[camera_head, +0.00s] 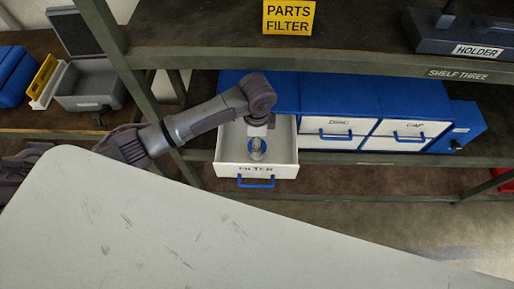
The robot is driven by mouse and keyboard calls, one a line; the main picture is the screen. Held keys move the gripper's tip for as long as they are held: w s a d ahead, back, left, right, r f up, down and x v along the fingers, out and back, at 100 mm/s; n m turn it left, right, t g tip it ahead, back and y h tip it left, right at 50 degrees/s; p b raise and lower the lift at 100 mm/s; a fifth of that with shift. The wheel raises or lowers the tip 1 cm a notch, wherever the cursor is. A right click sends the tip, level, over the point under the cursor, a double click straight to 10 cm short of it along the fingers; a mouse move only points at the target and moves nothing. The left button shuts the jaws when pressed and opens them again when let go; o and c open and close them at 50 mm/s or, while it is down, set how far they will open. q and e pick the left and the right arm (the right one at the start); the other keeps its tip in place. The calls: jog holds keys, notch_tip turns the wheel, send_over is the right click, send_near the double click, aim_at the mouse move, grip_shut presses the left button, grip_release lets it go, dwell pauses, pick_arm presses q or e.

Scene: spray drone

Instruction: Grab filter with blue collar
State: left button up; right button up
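The open white drawer labelled FILTER (228,170) sticks out from the blue parts cabinet. Inside it is a small filter with a blue collar (257,149), with a pale grey body. My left arm comes in from the left over the drawer, and its wrist points down into it. My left gripper (258,132) is right above the filter, small and partly hidden by the wrist. I cannot tell whether its fingers are open, or whether they touch the filter. My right gripper is not in view.
Closed drawers (340,126) lie right of the open one. The shelf edge (400,68) with the PARTS FILTER sign (289,17) runs above. A worn white surface (150,225) fills the foreground. An open grey case (90,88) stands at left.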

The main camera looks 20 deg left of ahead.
pick_arm(q)
jog(key=shift+s+f+p, duration=0.1)
jog(key=shift+f+p, duration=0.4)
jog(key=shift+f, duration=2.75)
jog(key=shift+c, duration=0.2)
jog(key=c, duration=0.9)
jog(key=shift+r, duration=0.15)
